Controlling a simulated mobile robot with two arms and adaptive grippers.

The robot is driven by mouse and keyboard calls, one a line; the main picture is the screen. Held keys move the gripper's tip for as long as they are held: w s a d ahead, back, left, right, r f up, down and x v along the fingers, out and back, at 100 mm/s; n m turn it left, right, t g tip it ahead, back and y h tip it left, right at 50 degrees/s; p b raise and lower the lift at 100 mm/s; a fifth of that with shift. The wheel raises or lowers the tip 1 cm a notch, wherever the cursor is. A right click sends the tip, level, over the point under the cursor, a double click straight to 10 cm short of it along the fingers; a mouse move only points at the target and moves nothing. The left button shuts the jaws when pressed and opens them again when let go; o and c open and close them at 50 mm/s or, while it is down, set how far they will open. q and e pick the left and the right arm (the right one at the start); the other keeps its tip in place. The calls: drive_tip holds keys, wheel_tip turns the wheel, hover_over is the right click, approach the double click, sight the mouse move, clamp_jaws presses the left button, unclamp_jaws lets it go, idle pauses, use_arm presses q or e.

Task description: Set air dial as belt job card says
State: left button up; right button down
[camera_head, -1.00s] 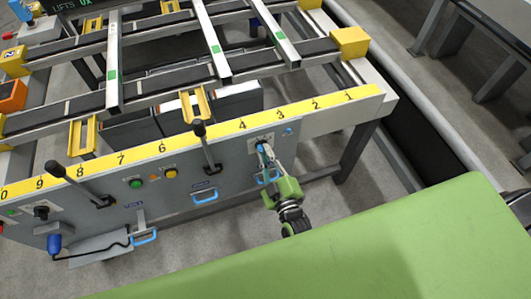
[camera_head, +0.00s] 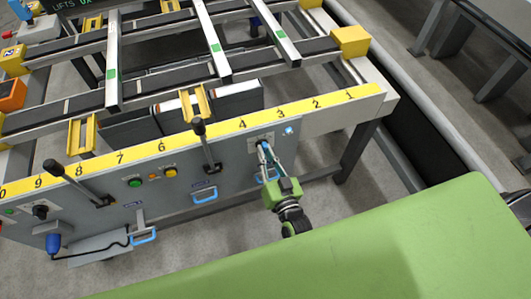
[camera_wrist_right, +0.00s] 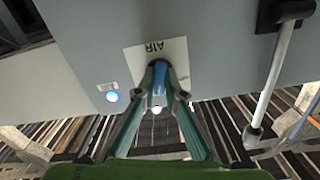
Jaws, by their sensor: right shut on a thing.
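The air dial (camera_wrist_right: 159,76) is a blue knob on a white plate marked AIR (camera_wrist_right: 140,55). The plate is on the grey front panel; in the head view the plate (camera_head: 258,137) lies below the yellow numbered strip, near its right end. My right gripper (camera_head: 264,146) reaches up to the panel from below. In the wrist view its fingertips (camera_wrist_right: 158,92) are shut on the dial, one on each side. The dial's pointer and scale are mostly hidden, so its setting cannot be read. My left gripper is not in view. I see no readable job card.
Left of the dial, a black-knobbed lever (camera_head: 205,148) sticks out from the panel. A lit blue indicator (camera_wrist_right: 112,97) is beside the dial. Free floor lies below the panel.

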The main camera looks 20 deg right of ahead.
drive_tip(key=shift+m+b, duration=0.85)
drive_tip(key=shift+m, duration=3.35)
drive_tip(key=c, duration=2.1)
unclamp_jaws()
drive_tip(key=s, duration=1.2)
drive_tip(key=shift+d, duration=0.15)
